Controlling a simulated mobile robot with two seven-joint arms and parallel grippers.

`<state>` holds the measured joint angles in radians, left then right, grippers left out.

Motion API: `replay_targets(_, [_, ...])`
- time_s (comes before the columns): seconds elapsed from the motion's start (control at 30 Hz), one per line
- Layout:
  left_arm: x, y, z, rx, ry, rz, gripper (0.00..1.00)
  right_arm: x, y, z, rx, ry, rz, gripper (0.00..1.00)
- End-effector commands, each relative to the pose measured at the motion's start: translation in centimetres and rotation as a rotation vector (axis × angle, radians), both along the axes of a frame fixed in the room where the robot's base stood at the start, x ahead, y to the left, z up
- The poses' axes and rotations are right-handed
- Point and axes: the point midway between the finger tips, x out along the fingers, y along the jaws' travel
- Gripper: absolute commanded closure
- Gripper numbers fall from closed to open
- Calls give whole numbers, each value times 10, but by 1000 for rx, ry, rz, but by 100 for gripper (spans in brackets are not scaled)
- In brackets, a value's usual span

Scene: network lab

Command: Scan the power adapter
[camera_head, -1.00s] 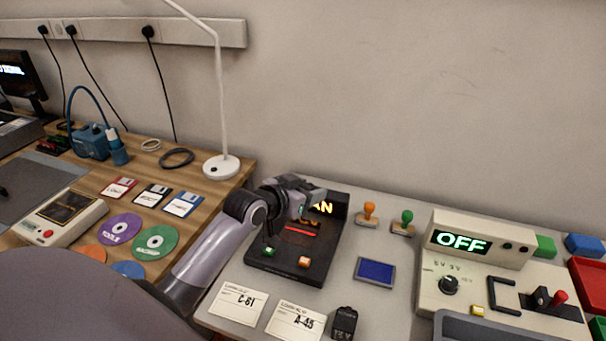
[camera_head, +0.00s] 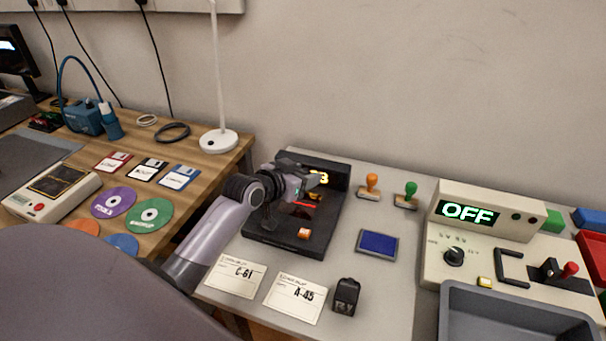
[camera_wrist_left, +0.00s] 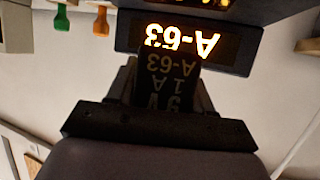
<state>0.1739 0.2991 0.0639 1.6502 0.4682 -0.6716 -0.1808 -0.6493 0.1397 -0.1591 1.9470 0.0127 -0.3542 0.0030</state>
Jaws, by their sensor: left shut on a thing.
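My left gripper (camera_head: 306,196) is shut on a black power adapter (camera_wrist_left: 168,82) over the scanner (camera_head: 322,232). The adapter is mostly hidden in the head view. In the left wrist view its label reads 9V 1A A-63, upside down. The scanner is a black unit with a red line and an orange button (camera_head: 304,233). Its lit display (camera_wrist_left: 180,41) reads A-63 in the wrist view; the arm hides part of it in the head view. A second black adapter (camera_head: 346,297) stands at the table's front. My right gripper is not in view.
Two cards, C-61 (camera_head: 234,275) and A-45 (camera_head: 296,298), lie in front of the scanner. A blue pad (camera_head: 377,245) and orange (camera_head: 370,187) and green (camera_head: 407,195) stamps are to its right. A tester reading OFF (camera_head: 466,212) and a grey tray (camera_head: 450,310) stand farther right.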

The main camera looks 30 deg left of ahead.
Motion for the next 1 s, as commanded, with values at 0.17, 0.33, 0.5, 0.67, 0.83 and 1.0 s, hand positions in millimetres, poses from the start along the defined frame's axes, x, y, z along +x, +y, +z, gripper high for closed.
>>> replay_targets(0.17, [0,0,2,0,-3,0,85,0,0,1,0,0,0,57])
replay_targets(0.33, [0,0,3,1,-3,0,85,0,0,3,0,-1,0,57])
replay_targets(0.5, [0,0,16,1,-2,0,85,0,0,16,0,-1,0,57])
replay_targets(0.67, [0,0,31,2,-1,-1,85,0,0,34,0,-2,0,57])
replay_targets(0.83, [0,0,46,2,-2,-1,85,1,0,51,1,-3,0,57])
replay_targets(1.0, [0,0,59,2,-3,-1,85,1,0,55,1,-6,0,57])
